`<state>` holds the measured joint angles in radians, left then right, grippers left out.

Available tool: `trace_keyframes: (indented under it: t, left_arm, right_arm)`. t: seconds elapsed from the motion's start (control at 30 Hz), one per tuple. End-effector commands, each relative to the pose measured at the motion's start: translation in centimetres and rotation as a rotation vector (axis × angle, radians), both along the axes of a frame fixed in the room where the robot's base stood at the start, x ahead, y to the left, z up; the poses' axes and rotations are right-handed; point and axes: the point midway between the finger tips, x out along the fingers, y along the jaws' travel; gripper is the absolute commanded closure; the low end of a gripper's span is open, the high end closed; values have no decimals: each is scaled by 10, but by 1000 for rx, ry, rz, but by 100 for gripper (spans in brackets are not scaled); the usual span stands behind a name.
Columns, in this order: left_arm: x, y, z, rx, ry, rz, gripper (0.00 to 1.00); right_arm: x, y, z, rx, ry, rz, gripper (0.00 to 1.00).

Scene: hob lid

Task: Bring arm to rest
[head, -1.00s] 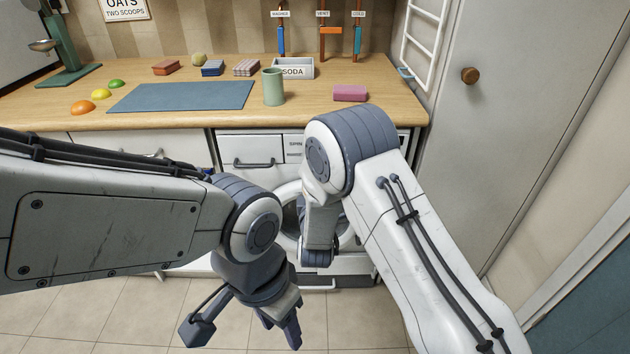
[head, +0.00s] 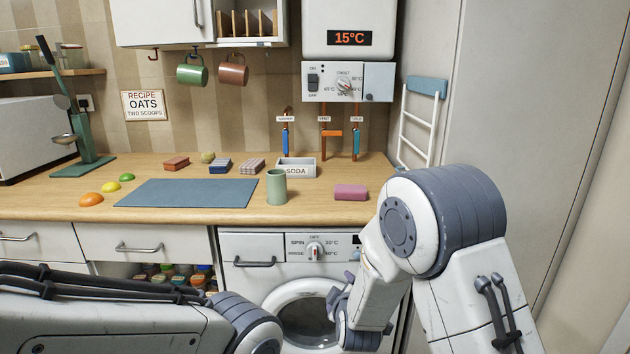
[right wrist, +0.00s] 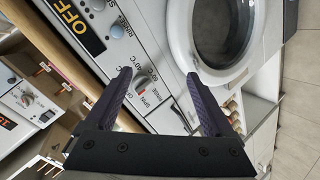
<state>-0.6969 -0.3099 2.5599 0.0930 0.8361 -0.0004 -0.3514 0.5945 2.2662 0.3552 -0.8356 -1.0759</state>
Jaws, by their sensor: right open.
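My right arm (head: 440,225) comes in from the lower right. It is bent, with its forearm reaching down in front of the washing machine. My right gripper (head: 340,300) hangs before the machine's round door, partly hidden by its own wrist. In the right wrist view the gripper (right wrist: 162,76) has its two dark fingers spread, with nothing between them. My left arm (head: 100,325) lies along the lower left edge, and its gripper is below the picture.
The washing machine (head: 255,245) stands under the wooden worktop (head: 330,208). On the worktop are a blue mat (head: 185,193), a green cup (head: 276,187), a pink block (head: 350,192) and a soda tray (head: 297,171). A tall cabinet (head: 500,100) stands at the right.

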Motion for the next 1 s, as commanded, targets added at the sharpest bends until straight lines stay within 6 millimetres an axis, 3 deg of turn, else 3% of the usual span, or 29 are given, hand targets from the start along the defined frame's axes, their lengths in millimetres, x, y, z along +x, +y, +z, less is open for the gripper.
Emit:
trace_keyframes:
  t: [0.1,0.3,0.8,1.0]
  left_arm:
    - [0,0,0,0,0,0,50]
    - [0,0,0,0,0,0,50]
    - [0,0,0,0,0,0,50]
    - [0,0,0,0,0,0,50]
  right_arm:
    - [-38,-34,3,223,226,-131,12]
    - [-107,-71,0,432,504,-363,12]
    - [-231,-125,6,594,816,-833,12]
    - [-248,-88,17,539,878,-739,12]
